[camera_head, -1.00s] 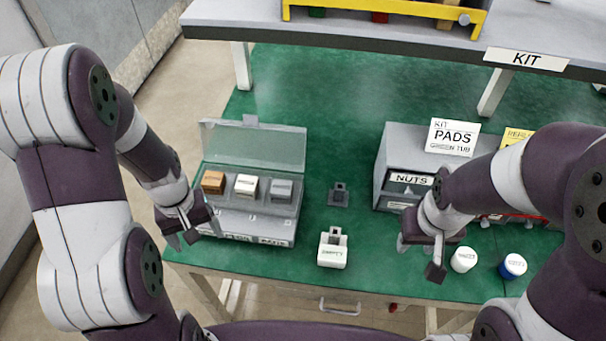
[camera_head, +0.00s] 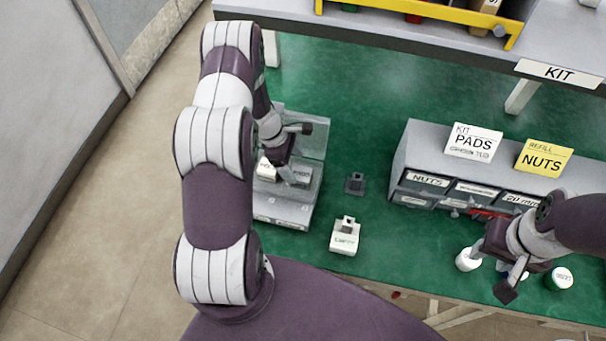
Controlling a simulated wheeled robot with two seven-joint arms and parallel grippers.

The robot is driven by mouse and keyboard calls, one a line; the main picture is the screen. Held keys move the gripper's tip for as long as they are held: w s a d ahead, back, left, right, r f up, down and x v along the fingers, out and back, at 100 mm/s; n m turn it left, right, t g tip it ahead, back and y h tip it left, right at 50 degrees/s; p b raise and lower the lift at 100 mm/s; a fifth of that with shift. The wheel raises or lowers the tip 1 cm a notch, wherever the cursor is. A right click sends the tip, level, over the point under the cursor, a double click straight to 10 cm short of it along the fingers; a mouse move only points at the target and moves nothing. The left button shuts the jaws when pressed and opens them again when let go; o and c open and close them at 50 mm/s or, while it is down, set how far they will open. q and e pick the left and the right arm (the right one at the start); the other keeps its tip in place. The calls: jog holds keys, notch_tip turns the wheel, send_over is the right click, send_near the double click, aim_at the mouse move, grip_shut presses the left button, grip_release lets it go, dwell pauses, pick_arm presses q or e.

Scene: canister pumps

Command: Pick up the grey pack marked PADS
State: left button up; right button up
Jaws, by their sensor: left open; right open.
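The open case (camera_head: 284,211) with a raised clear lid stands on the left of the green bench. A grey pack (camera_head: 303,176) sits at the right of its row; its marking is too small to read. A white pack (camera_head: 265,171) is beside it, partly covered by my arm. My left gripper (camera_head: 296,154) is open and empty over the case, with a finger close to the grey pack; I cannot tell whether they touch. My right gripper (camera_head: 511,279) is open and empty near the front edge, by a white-lidded jar (camera_head: 467,260).
A small dark block (camera_head: 355,183) and a white labelled container (camera_head: 345,237) stand right of the case. A grey drawer unit (camera_head: 408,160) carries a KIT PADS card (camera_head: 473,142) and a yellow NUTS card (camera_head: 543,157). A shelf (camera_head: 420,40) overhangs the back. Another jar (camera_head: 559,278) stands at right.

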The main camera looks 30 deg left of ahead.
aim_at(301, 173)
pick_arm(q)
jog(key=p+x, duration=0.1)
jog(key=x, duration=0.1)
jog(key=p+x, duration=0.1)
jog(key=x, duration=0.1)
jog(key=shift+s+d, duration=0.2)
jog(key=shift+d, duration=0.25)
jog(key=shift+d+f, duration=0.1)
jog(key=shift+f, duration=0.4)
jog(key=shift+w, duration=0.1)
jog(key=shift+c, duration=0.9)
jog(key=c, duration=0.9)
jog(key=shift+r, duration=0.15)
